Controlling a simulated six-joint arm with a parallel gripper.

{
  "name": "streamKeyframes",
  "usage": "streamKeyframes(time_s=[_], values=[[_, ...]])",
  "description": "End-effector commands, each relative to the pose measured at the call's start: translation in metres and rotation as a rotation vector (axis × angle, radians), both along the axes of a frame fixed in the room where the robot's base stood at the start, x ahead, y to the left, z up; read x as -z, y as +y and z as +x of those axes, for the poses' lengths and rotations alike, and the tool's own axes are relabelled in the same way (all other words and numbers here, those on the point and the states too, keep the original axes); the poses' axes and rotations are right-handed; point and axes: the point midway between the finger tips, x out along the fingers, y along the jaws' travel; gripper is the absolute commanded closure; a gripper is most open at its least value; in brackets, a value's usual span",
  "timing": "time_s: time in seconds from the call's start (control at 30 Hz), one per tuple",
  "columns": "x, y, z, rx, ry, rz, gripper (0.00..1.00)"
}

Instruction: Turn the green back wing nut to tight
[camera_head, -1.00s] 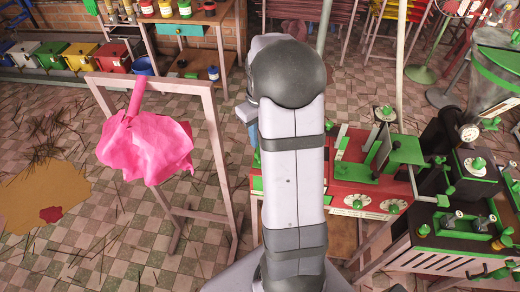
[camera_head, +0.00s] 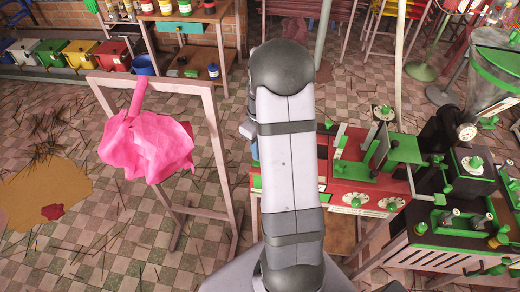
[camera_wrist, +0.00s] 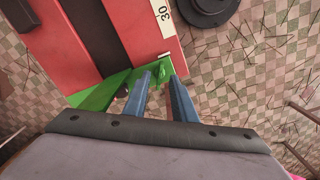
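In the wrist view a green wing nut (camera_wrist: 161,69) shows just beyond my fingertips, beside a green bracket (camera_wrist: 98,95) on the edge of a red machine body (camera_wrist: 60,40). My gripper (camera_wrist: 160,77) has two blue fingers that stand apart. The nut shows in line with the gap between their tips; I cannot tell whether either finger touches it. In the head view my arm hides the gripper and this nut. The red machine (camera_head: 345,178) with green parts stands right of my arm there.
A black round disc (camera_wrist: 205,8) lies at the top of the wrist view. In the head view a dark machine with green fittings (camera_head: 455,222) stands at right. A wooden frame with pink cloth (camera_head: 145,150) stands at left.

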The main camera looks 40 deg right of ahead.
Motion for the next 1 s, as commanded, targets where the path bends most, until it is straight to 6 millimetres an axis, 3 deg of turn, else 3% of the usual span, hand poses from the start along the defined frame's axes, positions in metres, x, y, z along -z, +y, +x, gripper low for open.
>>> streamKeyframes(time_s=[0.2, 0.5, 0.6, 1.0], values=[[0.014, 0.0, 0.0, 0.0, 0.0, 0.0, 0.76], [0.016, 0.0, 0.0, 0.0, -0.001, -0.001, 0.76], [0.016, 0.0, 0.0, 0.0, -0.001, -0.001, 1.0], [0.016, 0.0, 0.0, 0.024, -0.001, -0.001, 1.0]])
